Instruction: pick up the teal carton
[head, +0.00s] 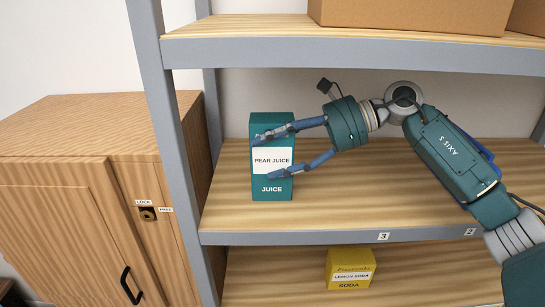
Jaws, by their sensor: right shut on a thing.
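I cannot tell whether the carton's base touches the shelf board. My left gripper is not in view.
A grey shelf post (165,110) stands just left of the carton. An upper shelf (380,45) with a cardboard box (415,15) hangs above my arm. A yellow lemon soda carton (350,268) is on the shelf below. A wooden cabinet (70,210) stands at left.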

